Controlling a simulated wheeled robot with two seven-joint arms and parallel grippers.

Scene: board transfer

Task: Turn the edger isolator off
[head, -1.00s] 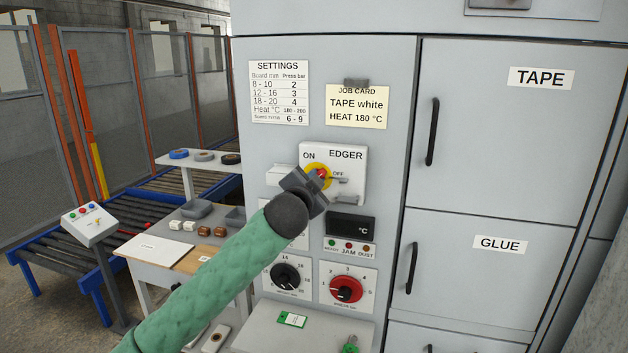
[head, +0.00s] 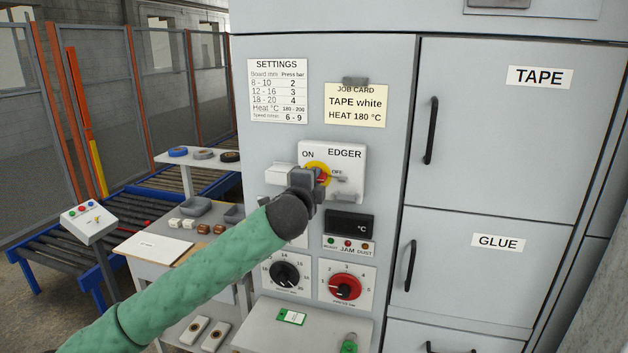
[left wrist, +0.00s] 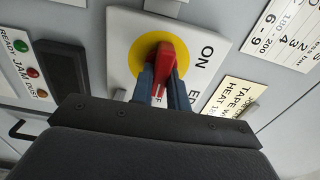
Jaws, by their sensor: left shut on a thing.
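The edger isolator (head: 345,160) is a white plate marked ON at its upper left and OFF at its right. It has a yellow disc and a red handle (head: 321,175). My left gripper (head: 308,180) is at the handle and covers part of the disc in the head view. In the left wrist view the two fingers (left wrist: 163,88) are shut on the red handle (left wrist: 168,62), one on each side, in front of the yellow disc (left wrist: 200,62). My right gripper is not in view.
Below the isolator are a dark display (head: 349,224), a black knob (head: 285,274) and a red knob (head: 345,287). A ledge (head: 262,330) holds a green tag (head: 291,317) and a green padlock (head: 349,346). A side table (head: 150,247) stands left.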

